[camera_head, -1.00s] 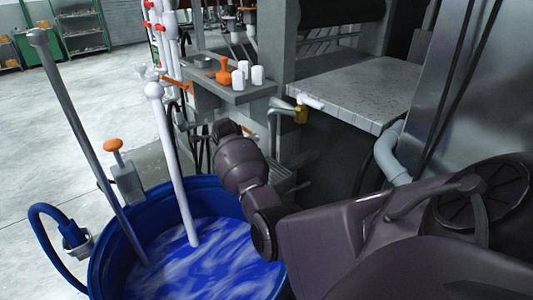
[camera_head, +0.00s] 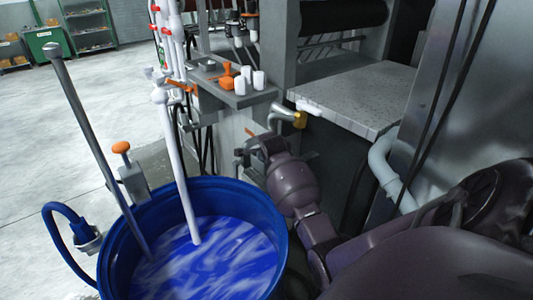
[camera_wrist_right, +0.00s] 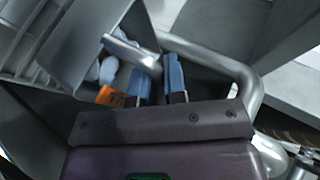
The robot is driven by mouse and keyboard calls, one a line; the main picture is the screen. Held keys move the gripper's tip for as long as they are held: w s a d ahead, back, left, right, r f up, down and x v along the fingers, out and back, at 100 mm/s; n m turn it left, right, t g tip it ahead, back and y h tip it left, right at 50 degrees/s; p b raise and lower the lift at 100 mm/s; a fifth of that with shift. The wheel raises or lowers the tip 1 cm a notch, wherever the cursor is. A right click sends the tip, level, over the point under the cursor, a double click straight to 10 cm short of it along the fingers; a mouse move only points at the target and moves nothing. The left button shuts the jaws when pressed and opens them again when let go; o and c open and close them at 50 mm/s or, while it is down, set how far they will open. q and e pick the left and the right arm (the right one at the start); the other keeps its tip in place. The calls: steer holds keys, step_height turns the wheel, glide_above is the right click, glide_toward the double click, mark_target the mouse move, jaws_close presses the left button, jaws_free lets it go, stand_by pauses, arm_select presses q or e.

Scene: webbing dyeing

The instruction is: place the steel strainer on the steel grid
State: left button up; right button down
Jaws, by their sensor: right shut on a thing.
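My right gripper (camera_head: 258,148) is in the middle of the head view, past the far right rim of the blue tub and below the small shelf. In the right wrist view its two blue fingers (camera_wrist_right: 158,82) are shut with a shiny steel bar (camera_wrist_right: 132,52) between them. The bar looks like the handle of the steel strainer; its bowl cannot be made out. A slotted grey surface (camera_wrist_right: 25,45) at the upper left of the wrist view may be the steel grid, but I cannot tell. My left gripper is not in view.
The blue tub (camera_head: 112,262) holds blue-white liquid, with a white pipe (camera_head: 177,160) and grey rod (camera_head: 88,135) standing in it. The shelf (camera_head: 232,99) carries an orange item and white jars. A brass-ended tap (camera_head: 300,119) and stone slab (camera_head: 365,95) are close by.

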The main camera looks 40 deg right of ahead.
step_height(320, 180, down, 3)
steer(key=shift+r, duration=0.2)
steer(key=shift+f+b, duration=0.3)
steer(key=shift+r, duration=0.1)
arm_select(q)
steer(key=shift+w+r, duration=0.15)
arm_select(e)
steer(key=c, duration=1.2)
jaws_free()
steer(key=shift+o, duration=0.2)
